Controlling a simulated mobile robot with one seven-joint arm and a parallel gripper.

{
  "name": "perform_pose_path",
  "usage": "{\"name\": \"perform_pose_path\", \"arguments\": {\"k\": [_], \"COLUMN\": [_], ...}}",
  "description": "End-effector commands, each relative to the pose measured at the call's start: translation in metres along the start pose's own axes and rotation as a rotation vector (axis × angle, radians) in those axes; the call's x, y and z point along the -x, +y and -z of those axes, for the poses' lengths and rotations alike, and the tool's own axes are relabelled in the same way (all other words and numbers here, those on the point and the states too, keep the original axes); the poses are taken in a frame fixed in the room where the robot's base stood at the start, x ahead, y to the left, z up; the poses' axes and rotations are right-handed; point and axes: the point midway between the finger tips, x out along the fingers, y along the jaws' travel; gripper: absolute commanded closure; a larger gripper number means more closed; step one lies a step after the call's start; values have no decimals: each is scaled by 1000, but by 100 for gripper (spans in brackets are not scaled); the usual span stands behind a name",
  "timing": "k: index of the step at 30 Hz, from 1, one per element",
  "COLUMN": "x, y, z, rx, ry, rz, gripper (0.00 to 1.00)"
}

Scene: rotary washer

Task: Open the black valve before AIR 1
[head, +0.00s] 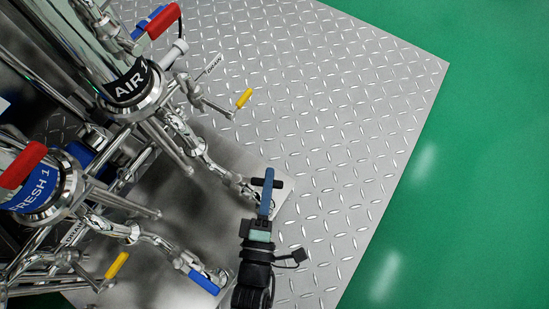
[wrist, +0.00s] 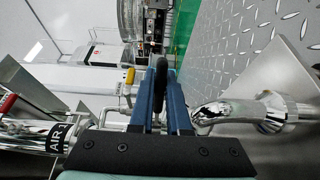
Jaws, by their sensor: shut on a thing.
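The black valve handle (head: 257,182) sits at the end of the chrome pipe (head: 213,166) that runs down and right from the column labelled AIR 1 (head: 131,86). My gripper (head: 267,176), with blue fingers, reaches the handle from below in the head view and is shut on it. In the wrist view, the black handle (wrist: 160,48) stands between the two blue fingers of my gripper (wrist: 161,68). The fingers hide part of the handle. The AIR 1 label (wrist: 58,138) also shows at the lower left of the wrist view.
The FRESH 1 column (head: 45,190) stands at the left, with a blue-handled valve (head: 204,282) left of my arm. Yellow handles (head: 244,98) and red handles (head: 162,22) are on nearby pipes. Open diamond-plate floor (head: 340,130) lies to the right, then green floor (head: 470,190).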

Motion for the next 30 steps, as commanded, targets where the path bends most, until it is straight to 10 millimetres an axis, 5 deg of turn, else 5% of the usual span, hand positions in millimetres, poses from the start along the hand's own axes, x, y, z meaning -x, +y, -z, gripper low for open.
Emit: {"name": "perform_pose_path", "arguments": {"k": [18, 19, 24, 30], "x": [3, 3, 3, 3], "y": [0, 0, 0, 0], "z": [2, 2, 2, 3], "rx": [1, 1, 1, 1], "ry": [-37, -37, -35, -33], "rz": [-1, -1, -1, 0], "gripper": [100, 84, 55, 55]}}
